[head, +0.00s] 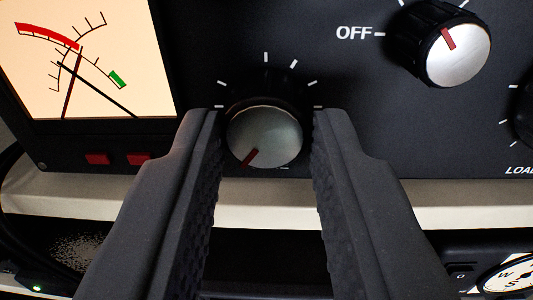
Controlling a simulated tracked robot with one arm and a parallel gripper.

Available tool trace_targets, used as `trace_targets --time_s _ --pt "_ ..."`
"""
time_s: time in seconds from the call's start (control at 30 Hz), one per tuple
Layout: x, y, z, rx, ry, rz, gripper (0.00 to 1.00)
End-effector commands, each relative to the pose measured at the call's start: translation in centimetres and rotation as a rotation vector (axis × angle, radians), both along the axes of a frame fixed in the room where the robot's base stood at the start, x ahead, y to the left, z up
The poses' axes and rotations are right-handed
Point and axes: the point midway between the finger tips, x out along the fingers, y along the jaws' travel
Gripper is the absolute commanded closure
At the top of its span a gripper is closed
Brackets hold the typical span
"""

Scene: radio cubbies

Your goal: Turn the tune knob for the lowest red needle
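A round knob (265,135) with a silver face and dark skirt sits at the middle of the black radio panel. Its red mark points to the lower left; its own label is hidden or out of view, so I cannot confirm its name. My gripper (267,125) is open, one finger on each side of this knob, with a small gap visible on both sides. The meter (120,45) at the upper left has a lit cream face with a red arc, a green patch and two crossing needles. One needle looks dark red (72,85), the other black (98,88).
Another silver knob (458,55) beside an OFF label is at the upper right. A third knob, partly cut off, is at the right edge near a "LOAD" label. A pale shelf edge (75,193) runs below the radio.

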Motion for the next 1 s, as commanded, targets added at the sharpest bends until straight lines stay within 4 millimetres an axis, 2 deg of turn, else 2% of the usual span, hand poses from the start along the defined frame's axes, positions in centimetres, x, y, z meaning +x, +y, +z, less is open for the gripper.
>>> trace_targets --time_s 0.2,0.5,0.8,0.83,0.9,1.0 --pt "-0.01 0.04 -0.06 0.018 -0.002 0.0 0.97" --pt "-0.03 0.0 0.04 0.181 -0.004 -0.001 0.97" --pt "-0.03 -0.01 0.18 0.194 -0.004 -0.001 0.97" --pt "-0.03 -0.02 0.19 0.193 -0.004 -0.001 0.69" --pt "-0.03 -0.01 0.18 0.193 -0.004 -0.001 0.52" --pt "-0.03 0.01 0.13 0.193 -0.003 -0.001 0.52"
